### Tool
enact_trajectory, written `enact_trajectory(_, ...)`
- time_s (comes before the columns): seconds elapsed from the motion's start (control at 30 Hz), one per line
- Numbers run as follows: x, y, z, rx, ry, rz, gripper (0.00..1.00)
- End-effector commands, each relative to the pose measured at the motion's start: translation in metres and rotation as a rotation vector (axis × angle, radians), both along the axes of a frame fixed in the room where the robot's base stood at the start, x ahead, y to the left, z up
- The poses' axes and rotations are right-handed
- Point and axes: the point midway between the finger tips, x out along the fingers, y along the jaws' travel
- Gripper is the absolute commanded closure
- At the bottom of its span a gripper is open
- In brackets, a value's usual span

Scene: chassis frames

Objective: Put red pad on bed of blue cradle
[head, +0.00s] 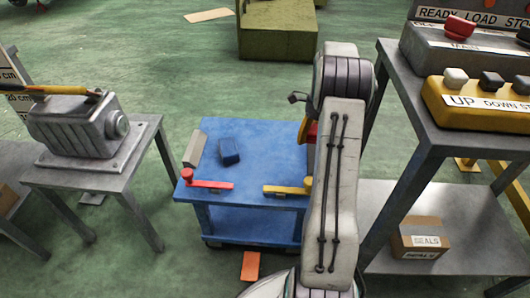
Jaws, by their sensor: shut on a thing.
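A blue cart-like stand (255,170), which seems to be the blue cradle, has a flat top and a lower shelf. A small dark blue block (230,151) and a grey bar (194,150) lie on its left part. A red piece (312,133) with a yellow edge peeks out left of my arm, over the stand's right side. It may be the red pad, but most of it is hidden. My gripper is hidden behind my own arm, so its hold on the red piece does not show. A flat orange-red plate (250,266) lies on the floor in front.
A red clamp (207,184) and a yellow clamp (288,190) sit along the stand's front edge. A grey table with a machine (80,130) stands left. A grey shelf (440,140) with control boxes and a carton (420,238) stands close right.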

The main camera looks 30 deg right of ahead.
Motion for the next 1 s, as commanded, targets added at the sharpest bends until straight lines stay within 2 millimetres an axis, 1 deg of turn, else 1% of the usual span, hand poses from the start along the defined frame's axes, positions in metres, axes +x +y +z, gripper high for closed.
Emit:
enact_trajectory(0.17,0.012,0.026,-0.021,0.0,0.002,-0.004,0.52)
enact_trajectory(0.3,0.025,0.05,-0.038,0.0,0.002,-0.004,0.52)
enact_trajectory(0.53,0.041,0.082,-0.058,-0.001,0.002,-0.004,0.52)
enact_trajectory(0.73,0.048,0.096,-0.066,-0.002,0.001,-0.006,0.52)
enact_trajectory(0.87,0.049,0.098,-0.067,-0.002,0.001,-0.008,0.52)
enact_trajectory(1.0,0.049,0.098,-0.075,-0.002,0.001,-0.008,0.52)
